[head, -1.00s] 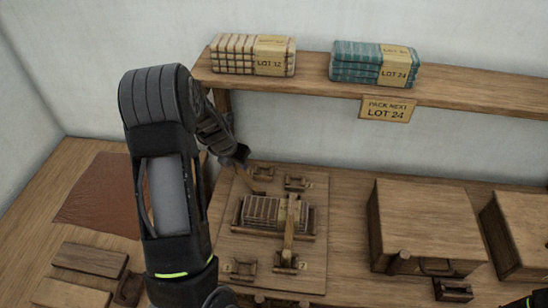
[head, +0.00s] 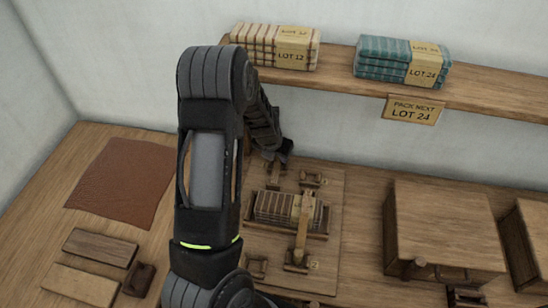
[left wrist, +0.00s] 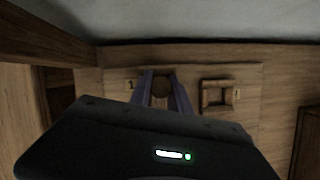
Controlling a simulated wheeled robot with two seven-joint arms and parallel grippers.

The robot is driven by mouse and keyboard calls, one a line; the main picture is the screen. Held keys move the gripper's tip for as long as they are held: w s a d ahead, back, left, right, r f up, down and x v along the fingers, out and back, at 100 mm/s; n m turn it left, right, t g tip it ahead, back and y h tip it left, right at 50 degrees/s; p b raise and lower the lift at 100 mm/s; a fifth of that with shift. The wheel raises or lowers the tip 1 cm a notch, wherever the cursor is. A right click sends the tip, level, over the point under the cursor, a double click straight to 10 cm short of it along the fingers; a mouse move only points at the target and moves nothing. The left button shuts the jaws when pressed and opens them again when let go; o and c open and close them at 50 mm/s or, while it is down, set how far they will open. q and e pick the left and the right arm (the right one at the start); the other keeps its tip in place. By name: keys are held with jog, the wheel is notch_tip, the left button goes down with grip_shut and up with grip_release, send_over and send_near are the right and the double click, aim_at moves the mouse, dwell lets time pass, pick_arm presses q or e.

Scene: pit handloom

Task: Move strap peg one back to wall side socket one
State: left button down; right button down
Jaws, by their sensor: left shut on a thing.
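My left gripper (head: 276,158) is at the wall side of the wooden press board (head: 333,222), shut on strap peg one (head: 273,176), a light wooden peg pointing down. In the left wrist view, the peg's round end (left wrist: 161,89) shows between the two fingers, right of the "1" mark. Wall side socket one is hidden around the peg and fingers; I cannot tell whether the peg is inside it. Wall side socket two (left wrist: 218,97) is a square wooden frame to the right, also in the head view (head: 312,180). My right gripper is out of view.
A striped cloth bundle (head: 272,207) lies on the board under another wooden strap (head: 303,226). The shelf (head: 480,101) with LOT 12 (head: 268,45) and LOT 24 (head: 395,62) bundles hangs above. A wooden box (head: 445,225) stands right, a brown mat (head: 120,183) left.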

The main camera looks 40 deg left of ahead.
pick_arm(q)
jog(key=shift+a+f, duration=0.2)
jog(key=shift+f, duration=0.2)
jog(key=shift+r, duration=0.1)
jog(key=shift+d, duration=0.35)
jog(key=shift+a+f, duration=0.2)
jog(key=shift+f, duration=0.1)
jog(key=shift+d+f+b, duration=0.1)
jog(key=shift+f+b, duration=0.05)
jog(key=shift+b, duration=0.2)
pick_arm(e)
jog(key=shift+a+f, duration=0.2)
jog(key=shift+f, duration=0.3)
pick_arm(q)
jog(key=shift+s, duration=0.1)
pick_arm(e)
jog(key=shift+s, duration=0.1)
